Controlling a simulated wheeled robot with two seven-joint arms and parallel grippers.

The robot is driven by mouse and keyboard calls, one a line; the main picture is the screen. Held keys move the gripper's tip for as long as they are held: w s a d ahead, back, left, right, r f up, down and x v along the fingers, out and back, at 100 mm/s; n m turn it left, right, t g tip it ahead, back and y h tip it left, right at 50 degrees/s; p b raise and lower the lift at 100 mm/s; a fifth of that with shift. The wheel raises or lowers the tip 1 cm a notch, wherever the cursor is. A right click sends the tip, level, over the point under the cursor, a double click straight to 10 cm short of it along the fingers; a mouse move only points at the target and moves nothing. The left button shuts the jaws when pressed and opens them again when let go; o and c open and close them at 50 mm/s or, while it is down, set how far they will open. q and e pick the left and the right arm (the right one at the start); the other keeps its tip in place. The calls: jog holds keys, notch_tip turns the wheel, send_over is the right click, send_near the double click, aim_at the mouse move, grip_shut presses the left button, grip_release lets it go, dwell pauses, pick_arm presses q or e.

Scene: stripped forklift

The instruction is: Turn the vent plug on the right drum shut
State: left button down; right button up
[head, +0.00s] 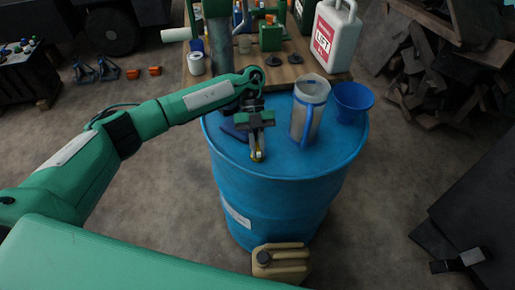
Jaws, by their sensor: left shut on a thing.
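A blue drum (275,195) stands upright in the middle of the head view; it is the only drum I can see. My left gripper (257,152) reaches over the drum's top from the left, pointing down near its front edge. It is shut on a small yellowish piece at the drum top, which looks like the vent plug (258,156). The fingers hide most of the plug, so I cannot tell how far it is turned. My right gripper is not in view.
A clear measuring jug (308,112) with a blue handle and a blue funnel (353,98) stand on the drum, right of my gripper. A tan canister (281,264) stands at the drum's foot. Behind is a crowded wooden bench with a white jug (335,35). Scrap lies at right.

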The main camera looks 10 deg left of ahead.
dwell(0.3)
pick_arm(q)
jog(key=c, duration=1.5)
grip_release()
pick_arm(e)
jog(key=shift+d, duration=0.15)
pick_arm(q)
jog(key=shift+r, duration=0.15)
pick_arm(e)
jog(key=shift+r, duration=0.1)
